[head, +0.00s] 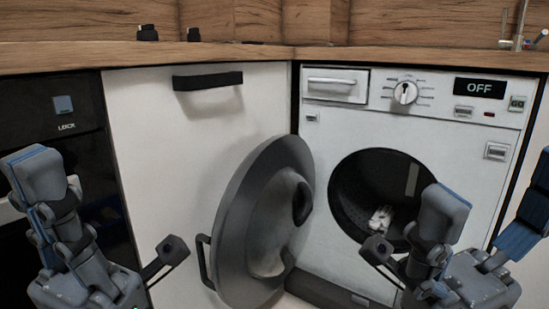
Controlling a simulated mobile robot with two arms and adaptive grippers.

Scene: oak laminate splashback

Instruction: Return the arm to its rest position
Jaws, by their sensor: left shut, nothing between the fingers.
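My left gripper (72,232) is at the lower left, in front of the white cabinet door and the black appliance. It is shut and empty, touching nothing that I can see. My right gripper (432,236) is at the lower right, in front of the washing machine (455,125). I cannot tell whether its fingers are open or shut. The washing machine's round door (254,225) stands swung open to the left. A small pale item (380,219) lies inside the dark drum (369,178); the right gripper partly hides the opening.
The wooden worktop (230,54) runs along the back, with two small black objects (147,33) on it and a tap (518,32) at the right. The cabinet door (150,130) has a black handle (208,80). The washer display (480,88) reads OFF.

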